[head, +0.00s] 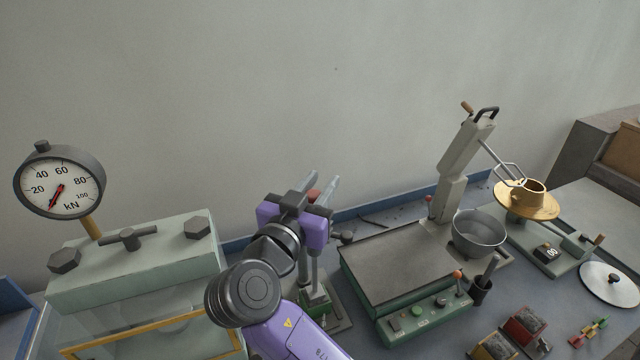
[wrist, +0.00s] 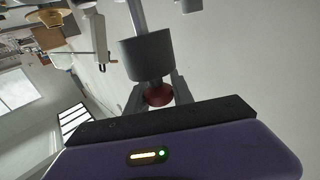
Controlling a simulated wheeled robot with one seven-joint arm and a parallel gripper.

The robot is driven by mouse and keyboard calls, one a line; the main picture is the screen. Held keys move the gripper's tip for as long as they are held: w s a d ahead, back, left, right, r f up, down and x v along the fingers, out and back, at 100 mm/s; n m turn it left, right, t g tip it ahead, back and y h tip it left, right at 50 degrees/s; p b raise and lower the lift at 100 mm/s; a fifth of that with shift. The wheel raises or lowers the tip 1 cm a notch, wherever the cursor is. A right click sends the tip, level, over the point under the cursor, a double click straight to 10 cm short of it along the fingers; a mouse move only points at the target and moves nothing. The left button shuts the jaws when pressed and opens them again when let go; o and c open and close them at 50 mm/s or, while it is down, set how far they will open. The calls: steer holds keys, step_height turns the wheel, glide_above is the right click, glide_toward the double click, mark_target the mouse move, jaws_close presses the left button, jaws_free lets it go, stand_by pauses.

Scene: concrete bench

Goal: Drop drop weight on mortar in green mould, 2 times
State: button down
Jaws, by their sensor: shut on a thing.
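My gripper (head: 308,200) is raised in front of the wall at the middle of the head view. In the wrist view its jaws (wrist: 157,94) are shut on the red knob (wrist: 158,98) of the drop weight, a dark grey cylinder (wrist: 146,58) on a metal rod. In the head view only a bit of the red knob (head: 314,194) shows; the weight's body is mostly hidden by my gripper.
A press with a kN dial (head: 60,182) stands at left. A green-grey machine (head: 405,268), a mixer with a steel bowl (head: 480,240) and a brass flow table (head: 527,205) stand at right. Red and yellow moulds (head: 524,326) lie at front right. The wall is close behind.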

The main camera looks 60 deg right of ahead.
stand_by(0.8)
step_height(320, 180, up, 7)
steer(key=p, duration=0.2)
steer(key=shift+r+p, duration=0.15)
steer(key=shift+p, duration=0.2)
steer(key=c, duration=1.1)
jaws_free()
steer(key=shift+r, duration=0.1)
steer(key=shift+a+f, duration=0.1)
steer(key=shift+f, duration=0.1)
